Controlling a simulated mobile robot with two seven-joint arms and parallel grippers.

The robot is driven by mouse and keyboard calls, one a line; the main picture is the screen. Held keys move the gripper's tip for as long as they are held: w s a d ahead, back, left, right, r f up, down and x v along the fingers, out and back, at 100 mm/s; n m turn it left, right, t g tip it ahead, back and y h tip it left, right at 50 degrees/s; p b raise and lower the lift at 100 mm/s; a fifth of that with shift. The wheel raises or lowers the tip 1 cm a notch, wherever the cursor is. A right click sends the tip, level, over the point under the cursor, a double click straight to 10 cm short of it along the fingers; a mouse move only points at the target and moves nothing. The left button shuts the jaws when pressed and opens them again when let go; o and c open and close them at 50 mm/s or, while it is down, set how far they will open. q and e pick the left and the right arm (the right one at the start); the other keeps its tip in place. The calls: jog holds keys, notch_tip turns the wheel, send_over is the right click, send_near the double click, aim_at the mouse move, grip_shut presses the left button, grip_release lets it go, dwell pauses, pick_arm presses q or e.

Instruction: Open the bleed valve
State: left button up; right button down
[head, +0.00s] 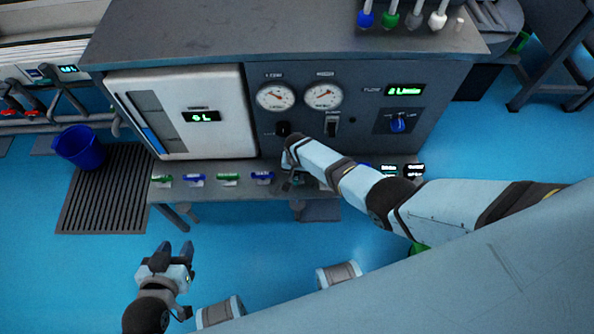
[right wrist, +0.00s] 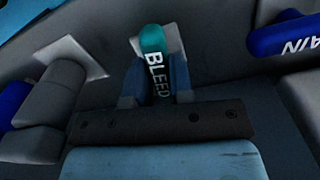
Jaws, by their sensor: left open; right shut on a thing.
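The bleed valve's teal handle (right wrist: 153,55), marked BLEED, lies between the two fingers of my right gripper (right wrist: 155,88) in the right wrist view. The fingers are shut on it, one on each side. In the head view my right gripper (head: 291,183) is at the row of valves below the gauge panel, and the arm and gripper hide the bleed handle there. My left gripper (head: 174,250) is open and empty, over the blue floor at the lower left of the head view.
A blue handle ending in "AIN" (right wrist: 290,35) is right of the bleed handle, and another blue handle (right wrist: 12,102) is at left. More green and blue handles (head: 228,177) line the shelf. A blue bucket (head: 80,147) stands on a floor grate (head: 100,205).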

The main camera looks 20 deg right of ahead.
jog(key=shift+s+n, duration=0.1)
jog(key=shift+n, duration=0.9)
jog(key=c, duration=1)
grip_release()
pick_arm(q)
jog(key=shift+r, duration=0.1)
pick_arm(e)
jog(key=shift+r, duration=0.1)
jog(key=shift+r+p, duration=0.35)
jog(key=shift+p, duration=0.05)
pick_arm(q)
jog(key=shift+s+a+r+n+g+p, duration=0.15)
jog(key=shift+r+p, duration=0.45)
jog(key=shift+p, duration=0.9)
jog(key=shift+s+a+r+n+g+p, duration=0.2)
jog(key=shift+r+p, duration=0.4)
jog(key=shift+p, duration=0.85)
pick_arm(e)
notch_tip(320, 180, up, 13)
